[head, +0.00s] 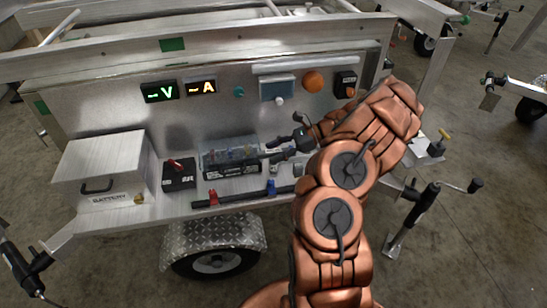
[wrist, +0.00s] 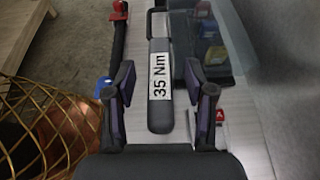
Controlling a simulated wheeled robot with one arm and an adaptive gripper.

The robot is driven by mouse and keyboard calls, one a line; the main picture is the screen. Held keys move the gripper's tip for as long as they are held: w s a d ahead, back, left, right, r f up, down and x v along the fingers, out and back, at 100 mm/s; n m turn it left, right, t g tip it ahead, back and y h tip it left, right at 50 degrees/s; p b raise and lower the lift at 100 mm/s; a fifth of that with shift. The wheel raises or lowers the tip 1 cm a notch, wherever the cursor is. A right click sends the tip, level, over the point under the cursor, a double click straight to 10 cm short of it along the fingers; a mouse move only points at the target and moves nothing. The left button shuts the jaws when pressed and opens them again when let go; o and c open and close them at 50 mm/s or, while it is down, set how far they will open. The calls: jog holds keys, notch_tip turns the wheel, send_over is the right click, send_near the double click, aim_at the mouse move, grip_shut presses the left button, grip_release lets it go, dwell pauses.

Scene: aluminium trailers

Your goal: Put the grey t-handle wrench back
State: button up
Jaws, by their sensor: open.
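My gripper (wrist: 160,85) is open, with its two fingers on either side of a dark grey bar-shaped tool (wrist: 159,115) labelled "35 Nm". Whether the fingers touch it is not clear. In the head view this tool (head: 236,171) lies along the front of a clear-walled tray (head: 206,162), and my gripper (head: 268,149) points left at the tray's right end. Several coloured handles (head: 238,152) show in the tray. I cannot make out a T-shaped handle, so I cannot tell whether the labelled tool is the grey t-handle wrench.
A black rail (head: 240,197) with a red clamp (head: 212,197) and a blue clamp (head: 271,187) runs along the shelf front. A battery box (head: 110,165) and a black block with a red top (head: 179,174) stand left. The trailer panel with displays (head: 160,92) rises behind.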

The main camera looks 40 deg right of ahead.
jog(key=shift+w+a+f, duration=0.1)
jog(key=shift+w+a, duration=0.05)
jog(key=shift+a, duration=0.15)
grip_shut()
dwell(0.4)
